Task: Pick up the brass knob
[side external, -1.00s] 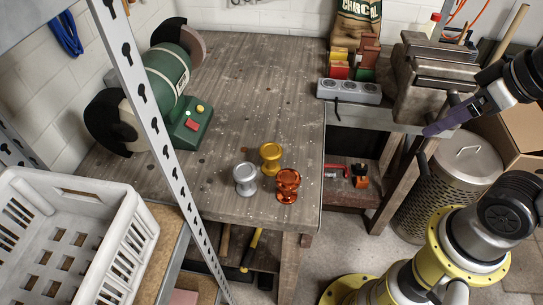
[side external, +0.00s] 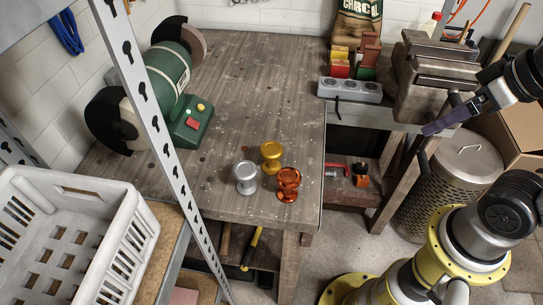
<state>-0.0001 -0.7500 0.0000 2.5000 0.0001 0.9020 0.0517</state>
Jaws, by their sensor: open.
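Three metal knobs stand upright close together near the front right corner of the wooden workbench (side external: 240,90). The brass knob (side external: 271,156) is yellow-gold and stands at the back of the group. A silver knob (side external: 245,177) is to its front left, and a copper-coloured knob (side external: 288,184) is to its front right. My gripper (side external: 430,132) is at the right, in front of the vise, well apart from the knobs. It is open and holds nothing that I can see.
A green bench grinder (side external: 168,80) stands on the bench's left. The grey vise (side external: 425,75) and a power strip (side external: 349,91) are on the right-hand bench. A slotted metal post (side external: 160,140) and a white crate (side external: 130,235) are in the left foreground. The bench's middle is clear.

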